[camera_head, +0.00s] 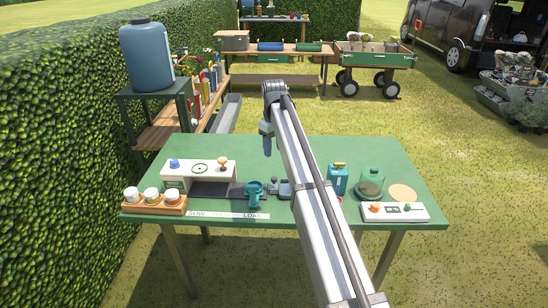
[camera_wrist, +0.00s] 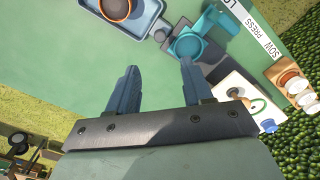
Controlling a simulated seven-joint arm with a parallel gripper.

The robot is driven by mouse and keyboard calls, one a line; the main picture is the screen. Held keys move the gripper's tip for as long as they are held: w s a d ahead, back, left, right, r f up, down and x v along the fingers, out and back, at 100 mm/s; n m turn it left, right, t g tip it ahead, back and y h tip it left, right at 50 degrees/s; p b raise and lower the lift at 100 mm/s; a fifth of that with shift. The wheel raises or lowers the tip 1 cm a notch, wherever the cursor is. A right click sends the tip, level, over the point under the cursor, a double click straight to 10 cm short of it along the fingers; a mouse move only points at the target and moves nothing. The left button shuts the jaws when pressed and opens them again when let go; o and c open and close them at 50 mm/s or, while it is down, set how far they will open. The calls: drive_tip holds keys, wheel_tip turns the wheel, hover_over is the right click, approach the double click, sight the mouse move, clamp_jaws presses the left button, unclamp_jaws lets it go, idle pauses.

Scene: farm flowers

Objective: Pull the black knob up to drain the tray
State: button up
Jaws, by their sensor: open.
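My gripper (camera_head: 267,146) hangs above the green table, fingers down, apart from everything on it. In the wrist view its two blue fingers (camera_wrist: 158,68) stand apart with nothing between them. A small dark knob (camera_head: 273,181) stands on a grey fitting, just right of a teal cup (camera_head: 254,191). In the wrist view the small dark fitting (camera_wrist: 160,34) lies between the teal cup (camera_wrist: 188,45) and a blue-grey tray (camera_wrist: 142,27). The tray holds a dark round piece with an orange rim and is cut by the frame edge. My arm hides most of it in the head view.
A white station (camera_head: 212,169) with a brown knob stands at left, and a wooden rack (camera_head: 155,205) of white-capped jars in front. Right of my arm are a blue can (camera_head: 338,181), a glass dome (camera_head: 371,182) and a white button panel (camera_head: 394,212). A hedge borders the left.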

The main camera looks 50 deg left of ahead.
drive_tip(key=shift+r, duration=0.75)
